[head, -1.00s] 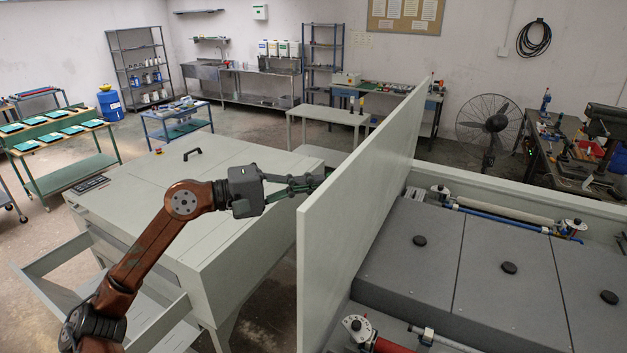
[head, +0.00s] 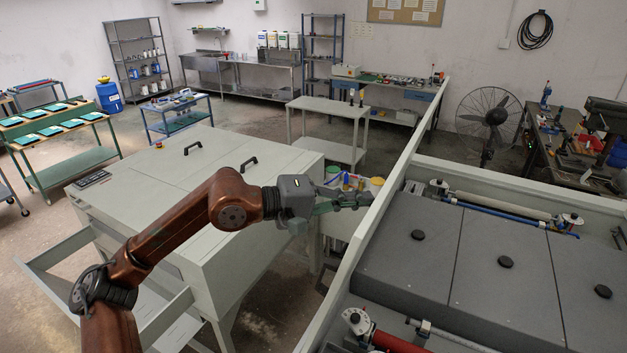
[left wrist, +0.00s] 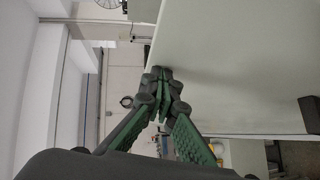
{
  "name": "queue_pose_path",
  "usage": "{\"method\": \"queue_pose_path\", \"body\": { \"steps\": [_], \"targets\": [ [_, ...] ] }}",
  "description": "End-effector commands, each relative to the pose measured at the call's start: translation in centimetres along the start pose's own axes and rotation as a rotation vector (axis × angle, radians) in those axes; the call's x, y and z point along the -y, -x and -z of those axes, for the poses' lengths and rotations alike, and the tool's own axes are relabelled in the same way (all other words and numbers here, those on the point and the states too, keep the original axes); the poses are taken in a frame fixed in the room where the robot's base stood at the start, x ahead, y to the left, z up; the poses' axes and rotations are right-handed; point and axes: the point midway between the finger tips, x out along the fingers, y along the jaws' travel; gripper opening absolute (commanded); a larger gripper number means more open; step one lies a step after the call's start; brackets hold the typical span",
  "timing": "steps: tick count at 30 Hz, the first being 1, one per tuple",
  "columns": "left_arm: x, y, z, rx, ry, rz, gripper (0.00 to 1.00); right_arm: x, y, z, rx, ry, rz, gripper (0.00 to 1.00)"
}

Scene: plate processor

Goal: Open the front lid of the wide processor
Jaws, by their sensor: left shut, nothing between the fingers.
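The wide processor (head: 508,215) stands at the right, with grey inner covers bearing black knobs and a roller rail at each end. Its pale lid panel (head: 375,225) runs along its left side, seen almost edge-on in the head view. My left gripper (head: 368,198) is shut and empty on the left side of this panel. In the left wrist view, its closed fingertips (left wrist: 162,85) are at the edge of a broad pale face (left wrist: 235,70), which looks like the lid panel. Whether they touch it I cannot tell. My right gripper is not in view.
A second pale machine (head: 150,195) with black handles stands at the left, under my left arm. A small cart (head: 375,182) with coloured items sits just behind my left gripper. A pale table (head: 325,107) and a fan (head: 490,118) stand farther back.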

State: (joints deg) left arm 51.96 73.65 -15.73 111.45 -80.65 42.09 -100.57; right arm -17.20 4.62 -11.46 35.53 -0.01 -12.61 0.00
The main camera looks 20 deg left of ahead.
Motion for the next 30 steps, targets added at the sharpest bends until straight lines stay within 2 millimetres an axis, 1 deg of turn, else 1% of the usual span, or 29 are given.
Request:
{"method": "queue_pose_path", "body": {
  "steps": [8, 11, 14, 17, 18, 24, 27, 30],
  "targets": [
    [0.1, 0.1, 0.0, 0.002, 0.001, 0.0, 0.0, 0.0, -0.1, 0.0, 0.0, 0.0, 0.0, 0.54],
    [0.2, 0.5, 0.6, 0.001, 0.003, -0.001, 0.0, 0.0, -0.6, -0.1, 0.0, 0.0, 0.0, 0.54],
    [0.4, 1.4, 1.6, 0.003, 0.003, -0.002, 0.0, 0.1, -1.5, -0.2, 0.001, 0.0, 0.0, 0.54],
    [0.5, 2.8, 3.0, 0.006, 0.003, -0.004, 0.0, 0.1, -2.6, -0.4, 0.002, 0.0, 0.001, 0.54],
    [0.6, 3.8, 2.8, 0.006, 0.001, -0.001, 0.0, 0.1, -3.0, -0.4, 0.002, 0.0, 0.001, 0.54],
    [0.7, 8.3, 2.7, 0.007, 0.0, 0.0, 0.0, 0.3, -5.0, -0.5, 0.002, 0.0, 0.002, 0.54],
    [0.5, 10.1, 2.7, 0.008, 0.0, 0.0, 0.0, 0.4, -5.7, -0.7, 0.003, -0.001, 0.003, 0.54],
    [0.4, 11.4, 2.8, 0.008, 0.001, -0.001, 0.0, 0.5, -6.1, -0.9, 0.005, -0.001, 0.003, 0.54]
  ]
}}
